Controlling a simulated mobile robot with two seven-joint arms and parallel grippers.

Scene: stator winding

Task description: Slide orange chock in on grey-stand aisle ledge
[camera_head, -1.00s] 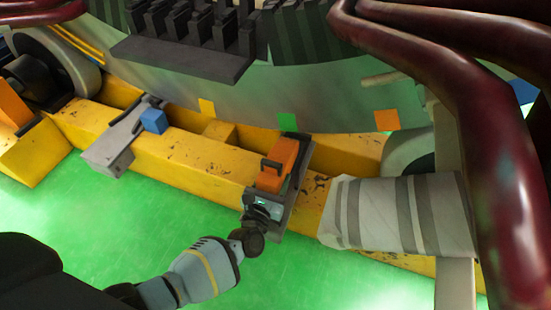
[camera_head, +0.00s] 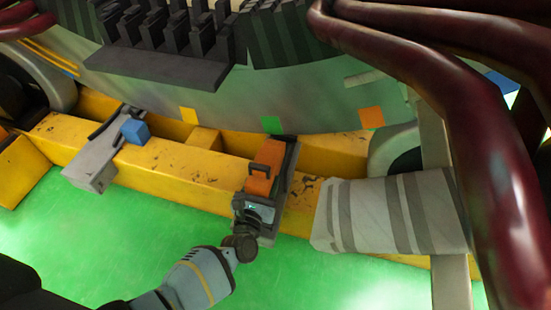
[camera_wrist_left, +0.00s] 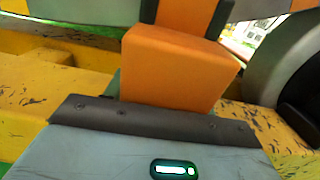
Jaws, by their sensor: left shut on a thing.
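The orange chock (camera_head: 260,182) sits at the dark grey ledge (camera_head: 287,186) that crosses the yellow beam at centre right in the head view. Its dark handle is on top. My left gripper (camera_head: 258,205) is shut on the chock's near end, its arm reaching in from the lower left. In the left wrist view the orange chock (camera_wrist_left: 175,68) rises just beyond the dark edge of my gripper. Whether the chock rests fully on the ledge cannot be told. My right gripper is not in view.
A second grey ledge (camera_head: 90,170) with a blue block (camera_head: 135,131) stands to the left. A wrapped grey-white roll (camera_head: 385,213) lies close on the right. Dark red pipes (camera_head: 470,120) hang at the right. The green floor (camera_head: 130,235) in front is clear.

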